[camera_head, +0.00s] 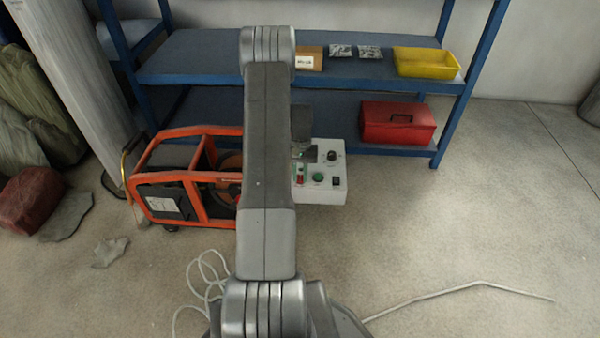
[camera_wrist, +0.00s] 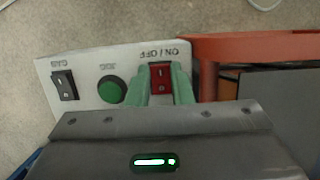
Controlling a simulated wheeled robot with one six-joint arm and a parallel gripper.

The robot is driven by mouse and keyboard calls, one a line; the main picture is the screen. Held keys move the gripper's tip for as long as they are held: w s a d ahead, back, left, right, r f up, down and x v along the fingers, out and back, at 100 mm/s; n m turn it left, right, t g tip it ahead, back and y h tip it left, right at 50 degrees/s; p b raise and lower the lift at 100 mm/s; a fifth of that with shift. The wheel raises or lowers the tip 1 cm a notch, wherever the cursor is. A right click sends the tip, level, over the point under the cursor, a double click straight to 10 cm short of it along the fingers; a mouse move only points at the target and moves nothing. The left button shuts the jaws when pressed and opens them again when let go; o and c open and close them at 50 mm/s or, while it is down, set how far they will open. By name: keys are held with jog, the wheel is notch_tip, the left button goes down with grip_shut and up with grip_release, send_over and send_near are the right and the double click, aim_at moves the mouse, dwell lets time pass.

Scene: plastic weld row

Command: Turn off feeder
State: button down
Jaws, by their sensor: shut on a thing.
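The wire feeder has an orange tube frame (camera_head: 205,190) and a white control box (camera_head: 330,192) on its right side. In the wrist view, the box panel (camera_wrist: 90,72) carries a red rocker switch (camera_wrist: 160,80) under the upside-down label ON / OFF. My gripper (camera_wrist: 166,72) has its green fingers on either side of this switch and is shut on it. The fingers hide the switch's sides, and I cannot tell which way the rocker is tipped. In the head view, my arm covers the part of the feeder left of the box.
A green JOG button (camera_wrist: 112,90) and a black GAS rocker (camera_wrist: 64,84) sit beside the red switch. A black knob (camera_head: 331,156) is also on the box. Behind stands a blue shelf (camera_head: 200,60) with a yellow bin (camera_head: 427,62) and red toolbox (camera_head: 398,122). Floor at right is mostly clear.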

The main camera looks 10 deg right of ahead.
jog(key=c, duration=1.3)
grip_release()
jog(key=shift+r, duration=0.1)
jog(key=p+v, duration=0.3)
jog(key=v, duration=1)
jog(key=shift+w+r+p, duration=0.2)
jog(key=shift+r+p, duration=0.05)
jog(key=shift+p, duration=0.05)
jog(key=b+x, duration=0.4)
jog(key=x, duration=1)
jog(key=shift+s+r, duration=0.1)
jog(key=shift+r, duration=0.1)
